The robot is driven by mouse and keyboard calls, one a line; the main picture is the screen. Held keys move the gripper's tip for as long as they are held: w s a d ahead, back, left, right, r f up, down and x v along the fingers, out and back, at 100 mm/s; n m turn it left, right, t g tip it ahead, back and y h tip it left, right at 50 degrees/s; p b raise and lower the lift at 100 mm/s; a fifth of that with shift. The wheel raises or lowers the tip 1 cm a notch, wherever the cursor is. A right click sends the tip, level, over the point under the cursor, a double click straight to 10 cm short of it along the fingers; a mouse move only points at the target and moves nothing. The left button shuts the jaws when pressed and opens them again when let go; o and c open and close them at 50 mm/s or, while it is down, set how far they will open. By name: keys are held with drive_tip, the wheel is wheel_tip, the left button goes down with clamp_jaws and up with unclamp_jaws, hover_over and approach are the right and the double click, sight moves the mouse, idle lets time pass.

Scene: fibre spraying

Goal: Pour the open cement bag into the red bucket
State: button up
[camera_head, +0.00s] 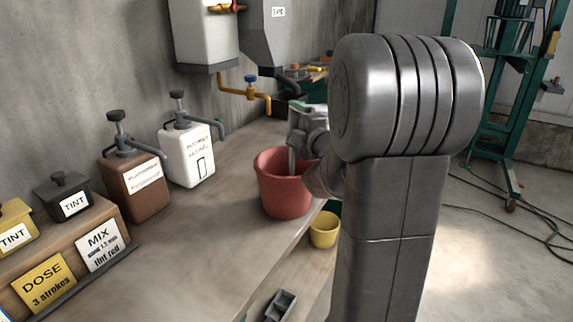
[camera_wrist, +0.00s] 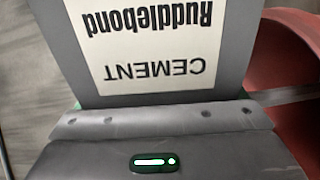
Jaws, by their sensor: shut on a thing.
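The red bucket (camera_head: 282,190) stands upright on the bench at its right edge; part of its red wall also shows at the right of the wrist view (camera_wrist: 295,65). The grey cement bag (camera_wrist: 228,40) fills the top of the wrist view, its white "CEMENT Ruddlebond" label upside down in the picture. My gripper (camera_head: 304,122) is shut on the bag, by the bucket's far right rim in the head view. The bag's mouth and the bucket's inside are hidden. I cannot tell whether any cement is flowing.
A white pump container (camera_head: 187,155) and a brown one (camera_head: 137,188) stand left of the bucket. A yellow bucket (camera_head: 324,230) sits lower, beside the bench. A yellow pipe with a blue valve (camera_head: 250,80) hangs behind. Bench space in front is clear.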

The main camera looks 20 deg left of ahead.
drive_tip(key=shift+w+a+f+n+b, duration=0.2)
drive_tip(key=shift+w+a+b, duration=0.15)
drive_tip(key=shift+a+b, duration=0.35)
drive_tip(key=shift+w+a+f+n+b, duration=0.1)
drive_tip(key=shift+w+a+n+b, duration=0.1)
drive_tip(key=shift+w+a+b, duration=0.3)
drive_tip(key=shift+n, duration=0.9)
drive_tip(key=shift+s+a+b+v, duration=0.15)
drive_tip(key=shift+b+v, duration=0.4)
drive_tip(key=shift+v, duration=0.45)
drive_tip(key=shift+s+a+b+v, duration=0.15)
drive_tip(key=shift+b+v, duration=0.45)
drive_tip(key=shift+v, duration=0.4)
drive_tip(key=shift+s+a+b+v, duration=0.15)
drive_tip(key=shift+b+v, duration=0.4)
drive_tip(key=shift+v, duration=0.45)
drive_tip(key=shift+d+r, duration=0.1)
drive_tip(key=shift+s+a+n+b, duration=0.3)
drive_tip(key=shift+n+b, duration=0.55)
drive_tip(key=shift+b, duration=0.5)
drive_tip(key=shift+s+a+n+b, duration=0.25)
drive_tip(key=shift+n+b, duration=0.6)
drive_tip(key=shift+b, duration=0.45)
